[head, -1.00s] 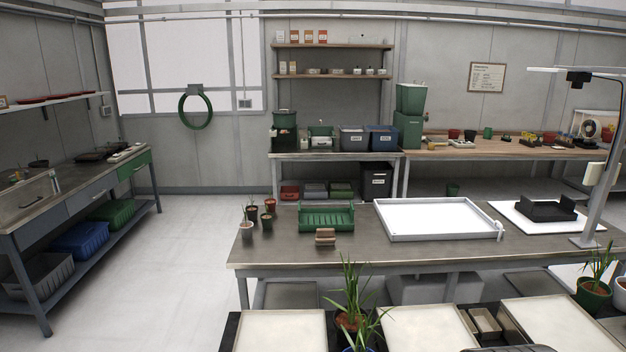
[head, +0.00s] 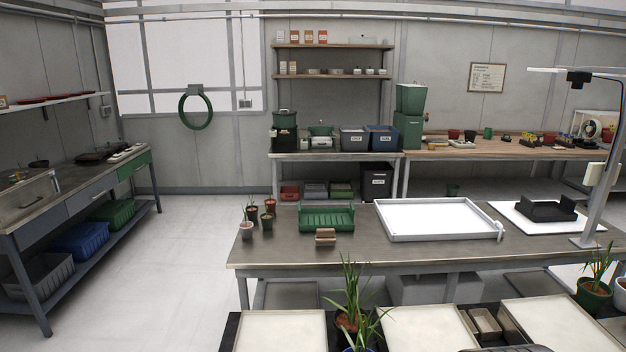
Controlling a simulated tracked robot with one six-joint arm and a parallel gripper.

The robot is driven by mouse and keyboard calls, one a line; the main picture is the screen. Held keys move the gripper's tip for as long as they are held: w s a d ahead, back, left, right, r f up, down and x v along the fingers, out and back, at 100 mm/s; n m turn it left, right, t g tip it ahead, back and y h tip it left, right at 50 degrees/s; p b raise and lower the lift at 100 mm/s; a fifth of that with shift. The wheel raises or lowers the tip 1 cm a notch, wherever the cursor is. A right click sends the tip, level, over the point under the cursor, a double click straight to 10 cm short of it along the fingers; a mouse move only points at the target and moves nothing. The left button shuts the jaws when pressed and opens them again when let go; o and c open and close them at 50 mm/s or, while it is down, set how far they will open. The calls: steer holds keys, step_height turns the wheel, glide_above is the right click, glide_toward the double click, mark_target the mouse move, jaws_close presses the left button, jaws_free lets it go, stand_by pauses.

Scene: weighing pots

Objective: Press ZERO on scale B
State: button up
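No scale marked B and no ZERO button can be made out in the head view. Several pale flat panels (head: 280,332) lie along the bottom edge, cut off by the frame; I cannot tell what they are. A white shallow tray (head: 386,233) lies on the middle bench. To its right a black open holder (head: 547,209) sits on a white board (head: 512,220). My gripper is not in view.
The grey bench (head: 335,258) crosses the middle. It bears a green crate (head: 326,219), a small brown block (head: 325,237) and small pots at left. Leafy plants (head: 350,290) stand in front. Free floor (head: 180,260) lies at left, before a side bench (head: 80,190).

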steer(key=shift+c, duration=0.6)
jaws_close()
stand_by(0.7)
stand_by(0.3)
